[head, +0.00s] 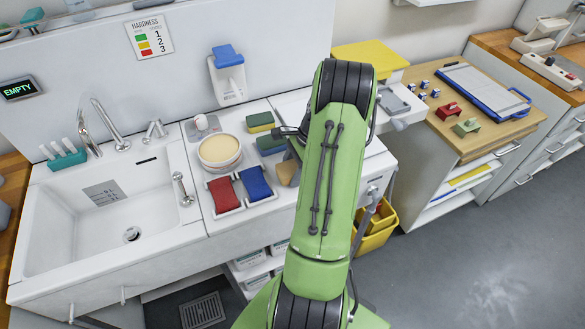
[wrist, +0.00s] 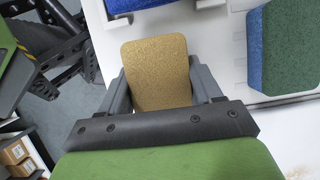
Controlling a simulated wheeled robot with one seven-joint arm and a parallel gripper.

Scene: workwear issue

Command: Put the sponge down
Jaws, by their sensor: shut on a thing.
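A tan sponge (wrist: 158,70) with rounded corners is held between the two grey fingers of my gripper (wrist: 160,88) in the wrist view. The fingers press on its two sides. In the head view part of the tan sponge (head: 288,172) shows just left of my green arm, over the white counter; the arm hides most of my gripper. I cannot tell whether the sponge touches the surface below it.
Left of it are a red pad (head: 222,194) and a blue pad (head: 257,183) in a white holder. A yellow-green sponge (head: 261,122) and a green-blue sponge (head: 270,145) lie behind. A round cream-topped dish (head: 220,150) and the sink (head: 110,215) stand further left.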

